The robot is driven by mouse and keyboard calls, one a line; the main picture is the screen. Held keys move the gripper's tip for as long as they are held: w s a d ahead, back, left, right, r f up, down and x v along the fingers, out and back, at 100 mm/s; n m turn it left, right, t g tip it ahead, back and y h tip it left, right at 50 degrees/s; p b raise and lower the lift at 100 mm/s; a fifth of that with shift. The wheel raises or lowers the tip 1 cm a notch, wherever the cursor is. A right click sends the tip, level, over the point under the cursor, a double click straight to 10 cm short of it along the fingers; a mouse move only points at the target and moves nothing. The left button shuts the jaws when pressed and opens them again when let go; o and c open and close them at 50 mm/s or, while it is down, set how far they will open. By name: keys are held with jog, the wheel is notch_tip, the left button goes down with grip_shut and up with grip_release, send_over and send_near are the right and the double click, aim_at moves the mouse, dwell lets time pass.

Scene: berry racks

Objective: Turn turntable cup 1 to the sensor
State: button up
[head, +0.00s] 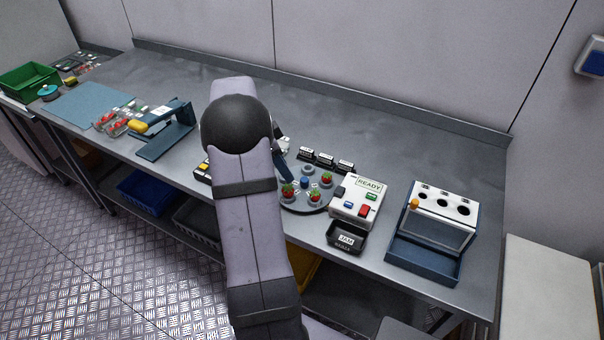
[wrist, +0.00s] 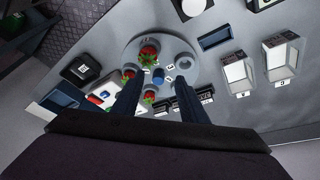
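The grey round turntable (head: 300,204) carries several cups around a blue centre knob (head: 305,182). Three cups hold red strawberries (head: 314,195), and one grey cup (head: 308,168) looks empty. The turntable also shows in the wrist view (wrist: 137,42), with the blue knob (wrist: 158,75) between my fingers. I cannot read which cup is number 1. My gripper (wrist: 157,82) is open above the turntable, its two dark fingers apart with nothing held. In the head view my arm hides most of the gripper. I cannot pick out the sensor for certain.
A white box with a READY display (head: 369,184) and buttons stands right of the turntable, with a black JAM tray (head: 347,238) in front. Black labelled blocks (head: 326,161) stand behind. A blue-and-white rack (head: 440,215) is further right. The back of the bench is clear.

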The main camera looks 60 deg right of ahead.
aim_at(303, 179)
jog(key=shift+m, duration=0.8)
jog(key=shift+s+d+f+p, duration=0.5)
jog(key=shift+s+d+f, duration=0.2)
jog(key=shift+f, duration=0.4)
jog(key=shift+s+d+f+p, duration=0.5)
jog(key=shift+s+d+f, duration=0.15)
jog(key=shift+f, duration=0.45)
jog(key=shift+s+d+f+p, duration=0.5)
jog(key=shift+s+d+f, duration=0.15)
jog(key=shift+f, duration=0.45)
jog(key=shift+w, duration=0.1)
grip_shut()
